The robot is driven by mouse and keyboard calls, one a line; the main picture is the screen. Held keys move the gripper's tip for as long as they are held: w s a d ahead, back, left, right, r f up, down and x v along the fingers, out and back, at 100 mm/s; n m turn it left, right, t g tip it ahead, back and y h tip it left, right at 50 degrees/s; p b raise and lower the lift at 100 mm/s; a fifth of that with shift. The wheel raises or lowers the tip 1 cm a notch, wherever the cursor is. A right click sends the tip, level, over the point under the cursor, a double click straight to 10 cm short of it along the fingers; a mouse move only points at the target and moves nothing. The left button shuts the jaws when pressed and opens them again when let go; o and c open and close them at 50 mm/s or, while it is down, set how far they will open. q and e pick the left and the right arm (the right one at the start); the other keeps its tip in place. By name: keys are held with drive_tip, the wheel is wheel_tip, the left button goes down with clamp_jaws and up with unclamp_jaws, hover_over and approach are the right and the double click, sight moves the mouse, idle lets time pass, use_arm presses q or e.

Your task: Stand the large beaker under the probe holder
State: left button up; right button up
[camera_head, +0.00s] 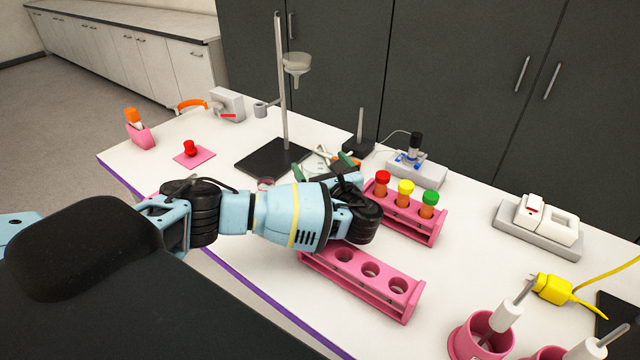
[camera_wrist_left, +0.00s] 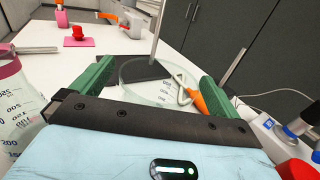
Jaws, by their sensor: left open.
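My left gripper (camera_head: 326,166) reaches over the table's middle with its green fingers open. In the left wrist view the fingers (camera_wrist_left: 160,80) stand apart on either side of a clear glass beaker (camera_wrist_left: 150,98); I cannot tell whether they touch it. Another clear beaker with volume marks (camera_wrist_left: 14,105) shows at that view's left edge. I cannot tell which is the large one; my arm hides much of this area in the head view. A white unit with a blue clamp and black probe top (camera_head: 415,152) stands at the back; it may be the probe holder. My right gripper is not visible.
A tall stand (camera_head: 282,90) with a funnel (camera_head: 297,66) rises behind the gripper. A pink rack with capped tubes (camera_head: 408,208) and an empty pink rack (camera_head: 360,278) are to the right. An orange-handled tool (camera_wrist_left: 192,94) lies near the fingers.

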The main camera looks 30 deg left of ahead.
use_arm(q)
drive_tip(key=shift+x, duration=0.8)
drive_tip(key=shift+c, duration=0.3)
drive_tip(key=c, duration=1.5)
drive_tip(key=shift+r, duration=0.2)
drive_tip(key=shift+r, duration=4.85)
